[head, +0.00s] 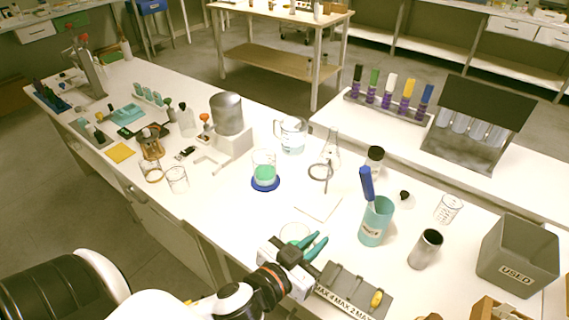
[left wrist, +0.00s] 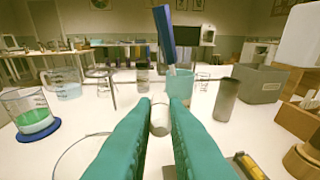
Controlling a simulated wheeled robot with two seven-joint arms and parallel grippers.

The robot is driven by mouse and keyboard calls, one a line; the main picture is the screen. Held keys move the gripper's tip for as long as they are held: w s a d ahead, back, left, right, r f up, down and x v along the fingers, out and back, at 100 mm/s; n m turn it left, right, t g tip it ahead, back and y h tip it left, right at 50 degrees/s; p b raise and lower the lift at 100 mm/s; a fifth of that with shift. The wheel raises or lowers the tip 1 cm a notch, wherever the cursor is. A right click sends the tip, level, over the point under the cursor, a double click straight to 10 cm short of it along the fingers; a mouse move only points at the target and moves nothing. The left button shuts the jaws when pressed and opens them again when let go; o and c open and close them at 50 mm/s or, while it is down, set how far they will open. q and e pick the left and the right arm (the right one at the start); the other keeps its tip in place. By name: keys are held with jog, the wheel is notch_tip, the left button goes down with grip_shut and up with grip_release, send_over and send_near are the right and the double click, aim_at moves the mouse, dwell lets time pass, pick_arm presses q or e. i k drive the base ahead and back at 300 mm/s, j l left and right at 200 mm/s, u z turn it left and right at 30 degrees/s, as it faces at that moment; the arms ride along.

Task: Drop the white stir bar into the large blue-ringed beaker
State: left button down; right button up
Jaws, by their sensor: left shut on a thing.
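My left gripper (head: 318,246), with teal fingers, is shut on the white stir bar (left wrist: 160,119), a short white cylinder between the fingertips in the left wrist view. The stir bar is too small or hidden to make out in the head view. The large blue-ringed beaker (head: 265,164) holds green liquid and stands on a blue ring at the middle of the bench. It also shows at the left of the left wrist view (left wrist: 32,117). My gripper is apart from it, nearer the bench's front and to its right. My right gripper is not in view.
A round glass dish (head: 294,233) lies beside my left gripper. A ring stand (head: 322,173), a teal cup (head: 376,222) with a blue-handled tool, a metal cylinder (head: 426,250) and a grey "USED" bin (head: 519,257) stand to the right. A labelled grey rack (head: 350,291) is close in front.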

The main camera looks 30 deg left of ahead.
aim_at(268, 178)
jog(key=i+j, duration=0.1)
jog(key=j, duration=0.35)
jog(key=i+j, duration=0.1)
jog(key=j, duration=0.85)
jog(key=i+j, duration=0.15)
jog(key=j, duration=0.35)
jog(key=z, duration=0.05)
